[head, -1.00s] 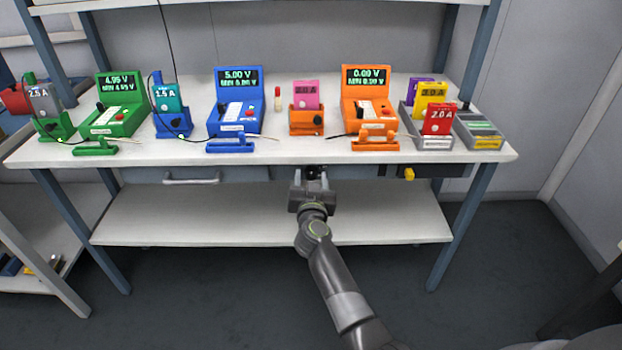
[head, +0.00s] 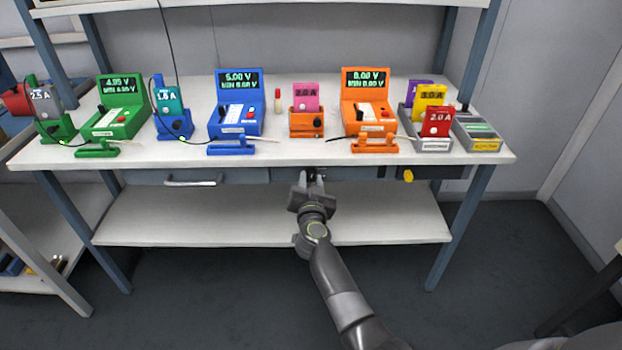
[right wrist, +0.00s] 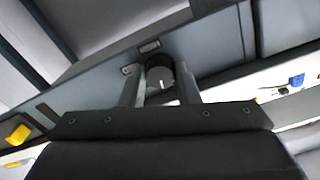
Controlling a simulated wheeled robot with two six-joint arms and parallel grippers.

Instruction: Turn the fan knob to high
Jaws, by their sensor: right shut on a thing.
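The fan knob (right wrist: 160,84) is a round dark knob with a white pointer line, on the grey panel (right wrist: 100,86) under the bench top. In the right wrist view it sits between my gripper's two fingers, and its pointer line faces the gripper's palm. My right gripper (right wrist: 160,92) is shut on the knob. In the head view my right gripper (head: 313,178) reaches up to the panel below the bench edge and mostly hides the knob. Small label plates show beside the knob, too small to read. My left gripper is not in view.
A yellow knob (head: 408,175) sits on the panel to the right. A drawer handle (head: 193,181) is to the left. The white bench top (head: 290,152) above holds coloured testers, pouch-cell holders and grey trays. The lower shelf (head: 250,220) is bare.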

